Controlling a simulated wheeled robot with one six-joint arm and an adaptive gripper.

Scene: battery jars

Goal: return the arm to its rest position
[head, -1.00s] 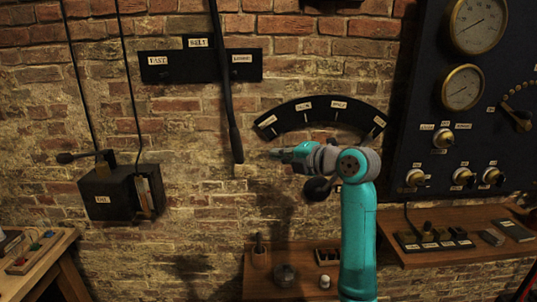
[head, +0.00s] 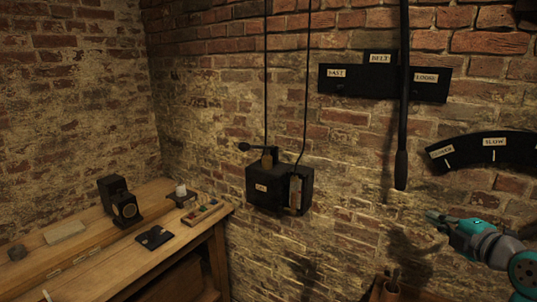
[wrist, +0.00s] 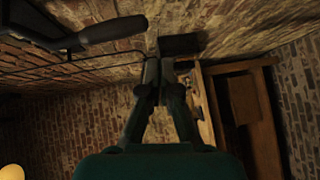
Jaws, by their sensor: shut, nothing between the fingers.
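My gripper (head: 436,217) is at the right of the head view, at the end of my teal and grey arm. It points left, in front of the brick wall and below the hanging black lever (head: 401,165). In the wrist view my gripper (wrist: 160,62) shows from behind with its fingers together. It holds nothing.
A black switch box (head: 275,188) with a side handle is on the wall left of my gripper. A wooden bench (head: 95,275) with several small items stands at the lower left. A labelled dark arc (head: 480,150) is above my arm. Bare brick lies between box and gripper.

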